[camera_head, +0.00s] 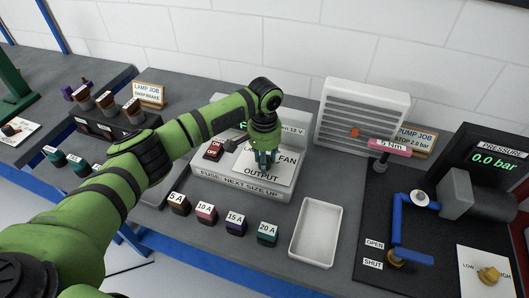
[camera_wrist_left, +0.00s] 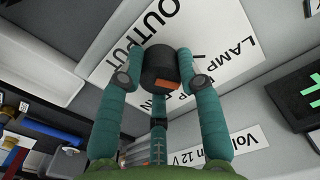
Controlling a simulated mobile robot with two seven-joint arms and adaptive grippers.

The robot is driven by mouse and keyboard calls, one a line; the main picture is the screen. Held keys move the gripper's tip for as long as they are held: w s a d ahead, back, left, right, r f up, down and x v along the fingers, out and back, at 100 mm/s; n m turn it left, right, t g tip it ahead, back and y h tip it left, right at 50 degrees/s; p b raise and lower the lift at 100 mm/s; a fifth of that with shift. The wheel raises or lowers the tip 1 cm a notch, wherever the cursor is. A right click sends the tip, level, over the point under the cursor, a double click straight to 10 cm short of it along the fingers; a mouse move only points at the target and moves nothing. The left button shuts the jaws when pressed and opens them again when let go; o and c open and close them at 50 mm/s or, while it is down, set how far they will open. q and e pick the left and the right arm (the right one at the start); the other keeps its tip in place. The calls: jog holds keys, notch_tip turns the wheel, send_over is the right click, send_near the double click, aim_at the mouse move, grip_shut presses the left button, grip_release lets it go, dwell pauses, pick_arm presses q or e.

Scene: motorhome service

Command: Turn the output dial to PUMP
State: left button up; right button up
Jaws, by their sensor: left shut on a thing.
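The output dial (camera_wrist_left: 160,70) is a dark round knob with an orange mark, in the left wrist view. It stands on a white plate lettered OUTPUT, with LAMP and other partly hidden words. My left gripper (camera_wrist_left: 158,82) is shut on the dial, with teal fingers around it. In the head view the gripper (camera_head: 264,158) points down over the output plate (camera_head: 272,172), beside the word FAN. There the dial and the PUMP label are hidden by my gripper and arm. The orange mark's exact setting is hard to tell. My right gripper is not in view.
A grey fan unit (camera_head: 362,117) stands behind. A blue-piped pump rig (camera_head: 405,225) is at right.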

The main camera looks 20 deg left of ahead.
pick_arm(q)
jog(key=m+p, duration=0.1)
jog(key=m, duration=0.1)
jog(key=shift+m, duration=0.3)
jog(key=shift+m+p, duration=0.65)
jog(key=shift+m, duration=0.55)
jog(key=shift+f+m, duration=0.1)
jog(key=shift+m, duration=0.2)
jog(key=o, duration=1.1)
jog(key=shift+o, duration=0.2)
notch_tip(320, 180, up, 12)
jog(key=shift+s, duration=0.1)
